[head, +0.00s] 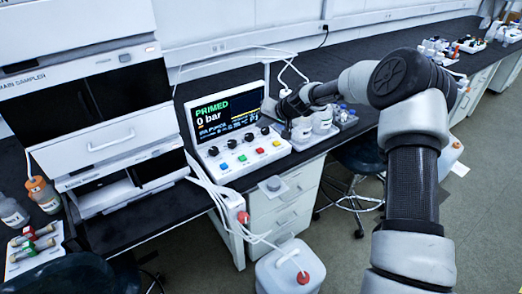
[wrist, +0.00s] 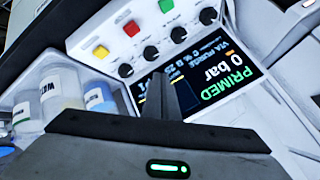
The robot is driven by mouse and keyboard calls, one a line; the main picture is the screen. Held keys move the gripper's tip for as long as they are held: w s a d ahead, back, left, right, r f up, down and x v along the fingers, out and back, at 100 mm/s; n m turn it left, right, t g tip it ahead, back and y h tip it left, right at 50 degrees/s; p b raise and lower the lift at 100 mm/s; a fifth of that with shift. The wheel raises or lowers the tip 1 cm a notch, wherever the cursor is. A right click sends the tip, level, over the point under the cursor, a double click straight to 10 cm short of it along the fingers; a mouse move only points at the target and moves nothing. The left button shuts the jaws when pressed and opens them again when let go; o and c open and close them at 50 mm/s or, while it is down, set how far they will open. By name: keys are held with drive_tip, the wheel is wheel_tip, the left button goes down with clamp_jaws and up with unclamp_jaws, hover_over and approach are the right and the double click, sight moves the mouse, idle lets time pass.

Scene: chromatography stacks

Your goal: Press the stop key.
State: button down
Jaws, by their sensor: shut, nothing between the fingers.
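The pump controller (head: 238,171) stands on the dark bench, its sloped front bearing a lit screen (head: 226,115) that reads PRIMED and 0 bar. Below the screen are a row of black knobs and a row of coloured keys. The red key (head: 260,150) lies between a green key (head: 242,158) and a yellow key (head: 276,143); in the wrist view the red key (wrist: 132,28) shows clear and uncovered. Key labels are too small to read. My gripper (head: 272,108) is shut and empty, at the screen's right side. Its fingers (wrist: 160,92) overlap the screen in the wrist view.
White-capped bottles (head: 321,121) stand in a tray just right of the controller. A sampler stack (head: 110,110) rises on the left. Cables run behind and beside the controller. A white canister (head: 287,270) with a red cap is on the floor below.

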drive_tip(key=b, duration=0.4)
hover_over(262, 153)
wheel_tip(262, 153, down, 8)
drive_tip(key=shift+r, duration=0.1)
drive_tip(key=shift+f+b, duration=0.5)
drive_tip(key=shift+b, duration=0.1)
drive_tip(key=shift+f, duration=0.1)
idle(1.4)
drive_tip(key=shift+f+b, duration=0.35)
drive_tip(key=shift+b, duration=0.35)
drive_tip(key=shift+f+b, duration=0.5)
drive_tip(key=shift+b, duration=0.05)
idle(0.6)
drive_tip(key=shift+r, duration=0.1)
drive_tip(key=shift+r+p, duration=0.3)
drive_tip(key=shift+r, duration=0.5)
